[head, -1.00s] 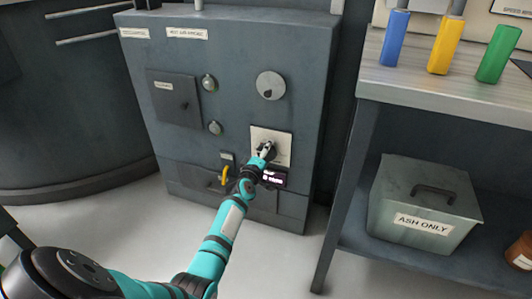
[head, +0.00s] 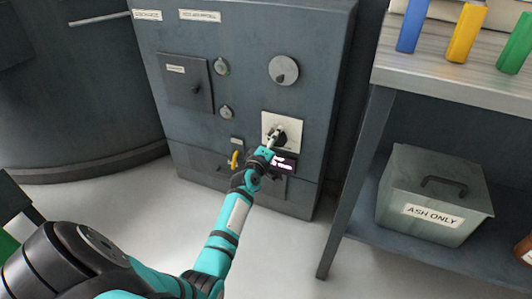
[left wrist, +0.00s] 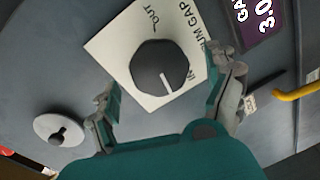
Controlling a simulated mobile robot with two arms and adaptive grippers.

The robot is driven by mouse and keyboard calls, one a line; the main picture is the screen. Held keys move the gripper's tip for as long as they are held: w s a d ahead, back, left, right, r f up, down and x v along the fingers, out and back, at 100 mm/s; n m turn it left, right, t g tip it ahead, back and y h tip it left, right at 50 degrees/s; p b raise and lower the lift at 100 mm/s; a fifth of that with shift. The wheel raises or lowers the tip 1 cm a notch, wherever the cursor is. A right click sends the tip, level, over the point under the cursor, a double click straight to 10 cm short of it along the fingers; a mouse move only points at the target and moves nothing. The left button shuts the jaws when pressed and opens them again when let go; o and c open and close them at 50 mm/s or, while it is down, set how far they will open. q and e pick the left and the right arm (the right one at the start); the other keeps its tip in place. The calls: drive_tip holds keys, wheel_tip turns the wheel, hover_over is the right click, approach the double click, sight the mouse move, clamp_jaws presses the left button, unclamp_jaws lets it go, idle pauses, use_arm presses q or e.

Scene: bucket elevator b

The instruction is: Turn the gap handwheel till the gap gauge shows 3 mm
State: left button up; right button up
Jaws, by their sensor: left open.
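The gap handwheel is a dark round knob with a white pointer line (left wrist: 160,68) on a white plate (left wrist: 117,48) lettered "OUT" and "...UM GAP". In the head view the plate (head: 294,122) is on the front of the grey cabinet, with the knob partly behind my gripper. My left gripper (left wrist: 161,76) is open, with one finger on each side of the knob; I cannot tell whether they touch it. It also shows in the head view (head: 273,140). The gap gauge is a dark display (left wrist: 262,14), cut off, showing "GA" and "30". It is small in the head view (head: 285,162). My right gripper is not in view.
The cabinet (head: 245,110) also bears a round disc with a small knob (head: 283,70), a square hatch (head: 185,83) and a yellow handle (head: 235,159). A bench (head: 430,75) with coloured blocks stands to the right, an "ASH ONLY" box (head: 435,195) under it.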

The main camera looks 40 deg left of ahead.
use_arm(q)
drive_tip(key=f+v, duration=0.1)
drive_tip(key=v, duration=0.8)
drive_tip(key=shift+r, duration=0.5)
drive_tip(key=shift+s, duration=0.1)
